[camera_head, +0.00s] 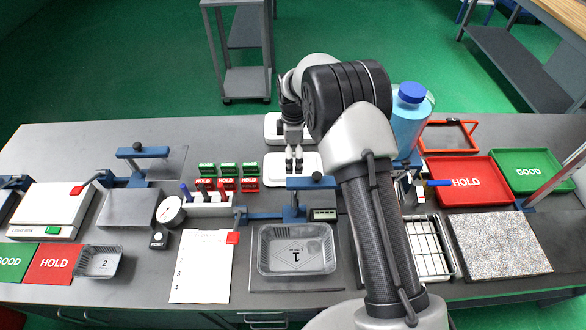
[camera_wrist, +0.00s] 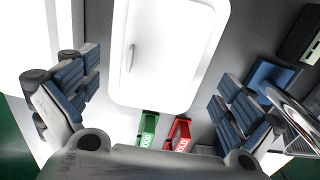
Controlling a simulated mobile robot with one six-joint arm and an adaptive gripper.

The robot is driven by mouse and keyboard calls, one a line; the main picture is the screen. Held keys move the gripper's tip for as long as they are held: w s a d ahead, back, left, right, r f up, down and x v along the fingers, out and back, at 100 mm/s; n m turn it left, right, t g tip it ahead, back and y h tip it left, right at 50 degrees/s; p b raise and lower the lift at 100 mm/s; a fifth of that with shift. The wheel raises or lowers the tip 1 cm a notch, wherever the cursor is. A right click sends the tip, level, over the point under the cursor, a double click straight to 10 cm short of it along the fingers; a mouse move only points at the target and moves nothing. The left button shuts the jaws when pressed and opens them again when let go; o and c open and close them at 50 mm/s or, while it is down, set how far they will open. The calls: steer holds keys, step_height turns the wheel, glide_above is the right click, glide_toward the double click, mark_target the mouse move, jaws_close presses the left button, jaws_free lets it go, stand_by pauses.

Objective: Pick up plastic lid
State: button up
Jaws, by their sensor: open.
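A white rectangular plate with rounded corners, which looks like the plastic lid (camera_head: 311,173), lies on the bench at its middle back. In the wrist view, the lid (camera_wrist: 172,50) shows a raised rim and a small narrow bar on its face. My gripper (camera_head: 294,163) points down over the lid in the head view and hides part of it. In the wrist view, my gripper (camera_wrist: 155,95) has its fingers wide apart, one on each side of the lid, with nothing held. I cannot tell how high the fingertips are above it.
Another white piece (camera_head: 271,127) lies just behind the lid. Green and red label blocks (camera_head: 227,183) stand to the left. A blue clamp (camera_head: 294,211) and a clear-looking tray marked 1 (camera_head: 325,262) are in front. A blue bottle (camera_head: 407,125) stands right of my arm.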

step_height(320, 180, down, 4)
steer(key=shift+f+b, duration=0.1)
steer(key=shift+b, duration=0.45)
steer(key=shift+s, duration=0.1)
steer(key=shift+c, duration=0.2)
steer(key=c, duration=0.7)
